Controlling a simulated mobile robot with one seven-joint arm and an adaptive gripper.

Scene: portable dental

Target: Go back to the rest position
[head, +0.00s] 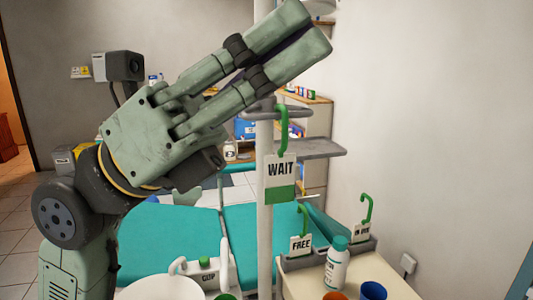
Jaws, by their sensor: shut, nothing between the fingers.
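My gripper (308,38) is raised in the upper middle of the head view, its fingers pointing up and to the right. The two long green fingers lie side by side, shut, with nothing seen between them. My arm comes up from the lower left. Behind the gripper a white pole (265,220) stands upright. A WAIT tag (281,170) with a green lower band hangs by a green hook from the holder on the pole, just below my gripper. In the picture the gripper overlaps the pole's upper part and hides it.
A teal dental chair (165,240) lies behind my arm. At the lower right, a counter (305,280) carries a FREE tag (300,244), another hooked tag, a white bottle (336,264) with a teal cap and a blue cup (373,291). A grey shelf (318,149) juts right of the pole.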

